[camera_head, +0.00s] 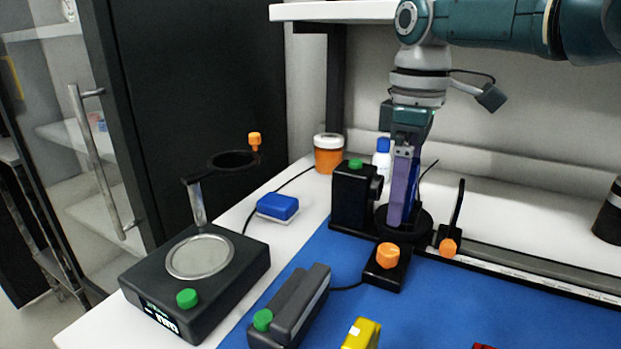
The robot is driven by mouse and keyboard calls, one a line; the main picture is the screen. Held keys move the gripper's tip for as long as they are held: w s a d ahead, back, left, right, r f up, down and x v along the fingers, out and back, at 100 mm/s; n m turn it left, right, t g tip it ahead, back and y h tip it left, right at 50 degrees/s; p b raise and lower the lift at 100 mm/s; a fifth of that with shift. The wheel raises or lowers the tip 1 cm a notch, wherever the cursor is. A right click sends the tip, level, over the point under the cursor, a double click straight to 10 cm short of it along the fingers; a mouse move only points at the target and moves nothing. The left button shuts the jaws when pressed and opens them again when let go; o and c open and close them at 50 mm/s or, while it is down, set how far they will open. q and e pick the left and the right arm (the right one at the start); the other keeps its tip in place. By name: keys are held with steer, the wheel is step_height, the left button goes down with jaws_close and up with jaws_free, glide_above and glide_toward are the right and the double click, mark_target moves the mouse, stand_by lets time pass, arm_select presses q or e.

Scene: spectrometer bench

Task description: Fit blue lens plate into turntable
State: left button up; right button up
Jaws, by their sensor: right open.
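The blue lens plate (402,190) stands nearly upright on the black round turntable (424,226), at the back of the blue mat. Its lower edge meets the turntable; whether it is fully seated in a slot I cannot tell. My right gripper (404,152) comes down from above and is open, with its fingers at the plate's upper end. The fingers partly hide the plate's top, and the gap between them is hard to see. My left gripper is not in view.
A black box with a green button (353,196) stands close left of the turntable. An orange-knobbed block (387,268) is in front, and a thin black upright (455,215) is to the right. A white bottle (381,162) is behind. The mat's right side (500,300) is mostly clear.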

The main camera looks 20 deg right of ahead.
step_height(320, 180, up, 9)
steer(key=shift+f+p, duration=0.1)
steer(key=shift+p, duration=0.65)
steer(key=shift+r, duration=0.55)
